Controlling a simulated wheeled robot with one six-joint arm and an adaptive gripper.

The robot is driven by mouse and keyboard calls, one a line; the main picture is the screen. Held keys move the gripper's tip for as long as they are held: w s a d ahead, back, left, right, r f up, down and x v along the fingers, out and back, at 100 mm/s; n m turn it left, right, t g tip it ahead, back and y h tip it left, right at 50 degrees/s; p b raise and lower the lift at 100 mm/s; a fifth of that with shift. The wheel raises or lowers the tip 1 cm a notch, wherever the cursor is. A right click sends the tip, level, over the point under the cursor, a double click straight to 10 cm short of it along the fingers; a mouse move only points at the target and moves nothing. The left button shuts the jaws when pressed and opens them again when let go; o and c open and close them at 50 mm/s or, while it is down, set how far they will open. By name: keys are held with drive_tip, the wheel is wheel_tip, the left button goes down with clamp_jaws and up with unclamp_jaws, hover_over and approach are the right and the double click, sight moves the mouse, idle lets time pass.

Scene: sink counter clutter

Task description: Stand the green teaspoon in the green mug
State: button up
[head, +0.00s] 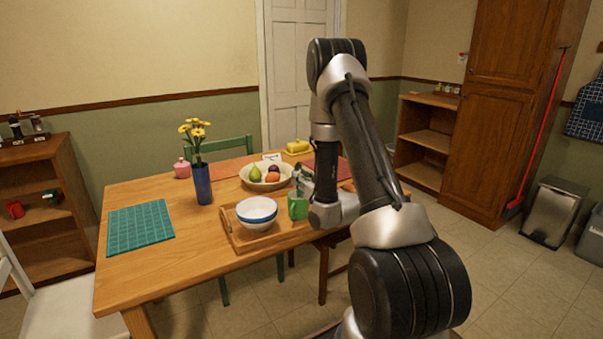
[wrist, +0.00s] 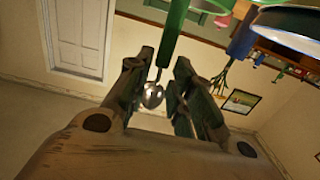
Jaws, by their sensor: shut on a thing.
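The green mug (head: 298,207) stands at the right end of the wooden tray on the table, beside the bowls. My gripper (head: 304,181) is just above and behind it, partly hidden by my arm. In the wrist view, which is upside down, my gripper (wrist: 165,62) is shut on the green teaspoon (wrist: 171,35). Its shiny metal bowl (wrist: 152,95) shows between the fingers, and its green handle runs toward the picture's top, downward in the room. I cannot tell whether the handle end is inside the mug.
White and blue bowls (head: 257,211) sit on the tray (head: 238,245) left of the mug. A fruit bowl (head: 255,184) stands behind, and a blue vase with yellow flowers (head: 202,184) to the left. A green mat (head: 140,229) lies at the table's left.

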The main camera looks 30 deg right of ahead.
drive_tip(key=shift+f, duration=1.95)
drive_tip(key=o, duration=0.9)
drive_tip(key=s, duration=0.7)
drive_tip(key=shift+s+d, duration=0.1)
drive_tip(key=shift+s, duration=0.15)
